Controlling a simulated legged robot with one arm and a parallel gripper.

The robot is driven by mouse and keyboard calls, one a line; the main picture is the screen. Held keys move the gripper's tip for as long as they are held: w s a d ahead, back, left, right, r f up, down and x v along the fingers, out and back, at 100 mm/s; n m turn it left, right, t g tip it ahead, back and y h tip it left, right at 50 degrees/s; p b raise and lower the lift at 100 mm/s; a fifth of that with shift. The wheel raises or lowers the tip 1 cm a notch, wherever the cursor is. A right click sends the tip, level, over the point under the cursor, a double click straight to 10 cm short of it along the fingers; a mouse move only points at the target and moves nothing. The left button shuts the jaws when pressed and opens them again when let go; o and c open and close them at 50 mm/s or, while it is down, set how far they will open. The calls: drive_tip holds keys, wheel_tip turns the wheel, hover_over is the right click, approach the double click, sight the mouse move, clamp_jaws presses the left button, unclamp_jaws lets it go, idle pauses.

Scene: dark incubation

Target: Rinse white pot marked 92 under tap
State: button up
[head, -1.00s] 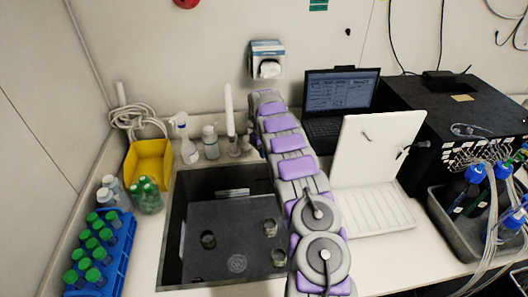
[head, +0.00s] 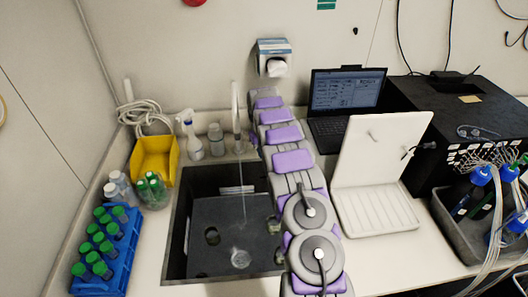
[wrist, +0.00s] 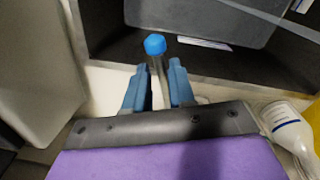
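No white pot marked 92 can be made out in either view. The tap (head: 236,115) stands behind the dark sink (head: 185,215), and a thin stream of water falls from it into the basin. In the wrist view a thin post with a blue knob (wrist: 155,44) stands between the fingers of my gripper (wrist: 158,75). The fingers are apart, with a gap showing beside the post, and the knob is just beyond the fingertips. In the head view my arm reaches toward the back wall, right of the tap, and hides my gripper.
Right of my arm are a laptop (head: 345,95), a white upright panel (head: 380,150) and a black box (head: 455,110).

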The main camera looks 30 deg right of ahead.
drive_tip(key=shift+o, duration=1.2)
wheel_tip(320, 180, up, 17)
drive_tip(key=a+p, duration=0.1)
drive_tip(key=p, duration=0.1)
drive_tip(key=shift+w, duration=0.15)
